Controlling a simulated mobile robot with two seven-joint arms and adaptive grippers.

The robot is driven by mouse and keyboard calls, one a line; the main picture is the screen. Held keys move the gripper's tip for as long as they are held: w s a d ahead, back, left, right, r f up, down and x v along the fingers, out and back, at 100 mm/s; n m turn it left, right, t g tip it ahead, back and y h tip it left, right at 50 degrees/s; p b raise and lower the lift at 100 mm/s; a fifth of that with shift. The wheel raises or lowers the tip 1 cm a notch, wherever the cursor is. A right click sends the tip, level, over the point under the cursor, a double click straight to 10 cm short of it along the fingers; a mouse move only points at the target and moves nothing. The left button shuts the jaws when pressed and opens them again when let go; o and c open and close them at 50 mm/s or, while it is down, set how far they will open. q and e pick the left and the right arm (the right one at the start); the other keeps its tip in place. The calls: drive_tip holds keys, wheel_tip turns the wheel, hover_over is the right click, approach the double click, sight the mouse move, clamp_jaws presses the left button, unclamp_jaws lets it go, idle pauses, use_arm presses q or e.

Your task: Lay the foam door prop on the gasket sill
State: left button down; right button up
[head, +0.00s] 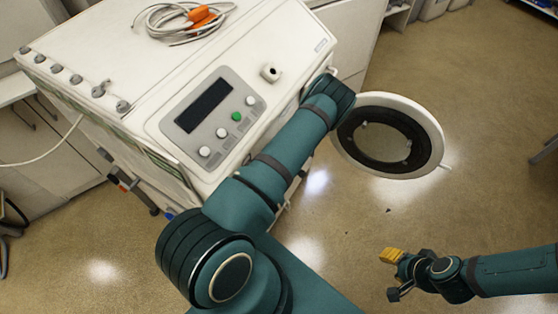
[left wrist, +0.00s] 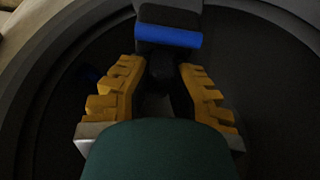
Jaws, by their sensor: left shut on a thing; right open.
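In the left wrist view, the foam door prop appears as a blue block (left wrist: 168,37) just beyond my left gripper (left wrist: 162,66). The yellow fingers close in on its near side, and the gripper is shut on it. A dark curved rim, which looks like the gasket (left wrist: 45,100), surrounds them; I cannot tell whether the prop touches the sill. In the head view, my left arm reaches across the washer front and its gripper is hidden. My right gripper (head: 392,275) is open and empty over the floor at lower right.
The white washer (head: 285,45) has a control panel (head: 212,115) and a cable coil (head: 180,22) on top. Its round door (head: 432,125) stands open to the right of my left arm. Cabinets stand at left. The floor (head: 480,120) on the right is mostly clear.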

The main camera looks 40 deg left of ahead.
idle(0.3)
use_arm(q)
drive_tip(key=shift+b, duration=0.3)
wheel_tip(320, 180, down, 3)
drive_tip(key=b, duration=0.2)
drive_tip(key=shift+r+b, duration=0.1)
drive_tip(key=shift+b, duration=0.2)
wheel_tip(320, 180, down, 2)
drive_tip(key=shift+f, duration=1)
drive_tip(key=shift+f, duration=0.6)
idle(1.9)
drive_tip(key=shift+c, duration=1.4)
unclamp_jaws()
drive_tip(key=shift+r, duration=0.1)
